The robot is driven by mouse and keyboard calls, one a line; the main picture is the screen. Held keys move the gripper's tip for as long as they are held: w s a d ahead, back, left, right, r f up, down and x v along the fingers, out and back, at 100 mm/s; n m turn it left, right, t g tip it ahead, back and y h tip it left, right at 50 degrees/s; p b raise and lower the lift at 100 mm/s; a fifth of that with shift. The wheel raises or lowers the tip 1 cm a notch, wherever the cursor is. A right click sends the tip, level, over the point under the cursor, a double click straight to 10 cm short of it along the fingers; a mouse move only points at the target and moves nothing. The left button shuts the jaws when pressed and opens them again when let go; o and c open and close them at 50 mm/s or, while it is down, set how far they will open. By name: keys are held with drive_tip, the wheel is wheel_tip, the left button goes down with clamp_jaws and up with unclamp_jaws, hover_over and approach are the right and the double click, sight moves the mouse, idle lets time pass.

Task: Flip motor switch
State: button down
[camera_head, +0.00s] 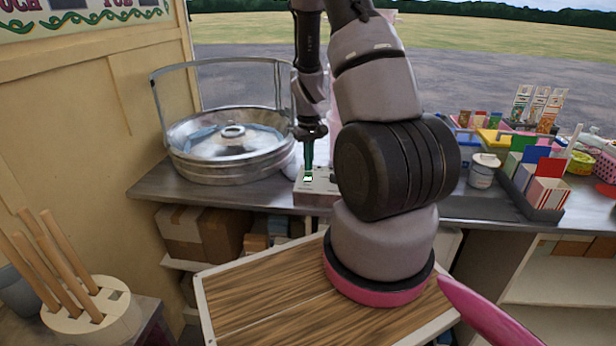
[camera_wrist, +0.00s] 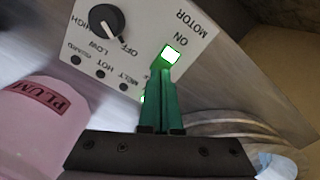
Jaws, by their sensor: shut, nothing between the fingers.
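The motor switch (camera_wrist: 171,53) glows white with a green edge on a pale control panel (camera_wrist: 150,25), beside the printed words MOTOR and ON. My gripper (camera_wrist: 163,72) is shut and empty, with its green fingertips right at the near edge of the switch. I cannot tell whether they touch it. In the head view, my gripper (camera_head: 308,168) points straight down at the panel box (camera_head: 312,196) on the counter, and the lit switch (camera_head: 307,179) shows just under the tips. Part of the box is hidden behind my arm.
A black dial (camera_wrist: 101,22) sits on the same panel. A pink tub labelled PLUM (camera_wrist: 40,125) stands beside it. A round metal floss pan (camera_head: 230,150) stands left of the panel. Boxes and jars, including a white jar (camera_head: 483,171), crowd the right of the counter (camera_head: 245,192).

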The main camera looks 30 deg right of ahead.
drive_tip(key=shift+f, duration=0.75)
idle(0.3)
drive_tip(key=shift+r, duration=3.5)
wheel_tip(320, 180, up, 19)
drive_tip(key=m+t+y, duration=0.1)
drive_tip(key=m+t, duration=0.1)
drive_tip(key=t, duration=0.1)
hover_over(308, 174)
drive_tip(key=s+a, duration=0.4)
drive_tip(key=a, duration=0.3)
drive_tip(key=s+a+r+m+t+y, duration=0.1)
drive_tip(key=s+a+r+t, duration=0.3)
drive_tip(key=s+r, duration=0.9)
drive_tip(key=s+a, duration=0.2)
drive_tip(key=shift+s+r, duration=0.15)
drive_tip(key=shift+s, duration=0.15)
